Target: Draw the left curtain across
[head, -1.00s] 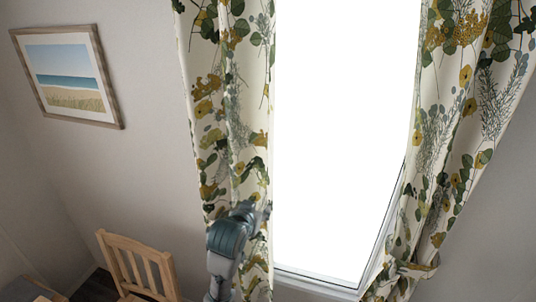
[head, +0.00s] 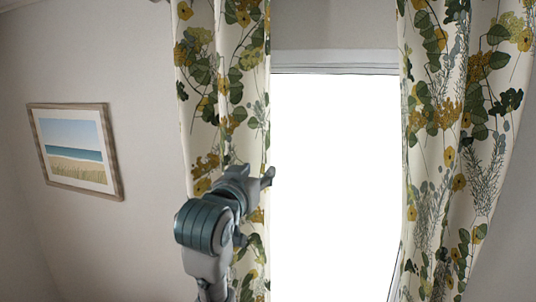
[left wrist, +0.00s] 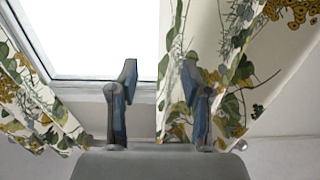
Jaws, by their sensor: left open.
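The left curtain (head: 201,75), cream with green and mustard leaves, hangs gathered along the left side of the bright window in the head view. My left gripper (head: 264,181) is open, in front of the curtain's lower part, with its fingertips near the inner edge. The left wrist view seems upside down, with the left curtain (left wrist: 240,60) on the right. There the curtain's inner edge lies between the two fingers of my left gripper (left wrist: 158,95). One finger overlaps the cloth, the other is on the window side. Contact cannot be told. My right gripper is out of view.
The bright window (head: 330,180) is uncovered between the curtains. The right curtain (head: 450,130) hangs gathered on its other side and also shows at the left of the left wrist view (left wrist: 30,100). A framed beach picture (head: 75,150) hangs on the left wall.

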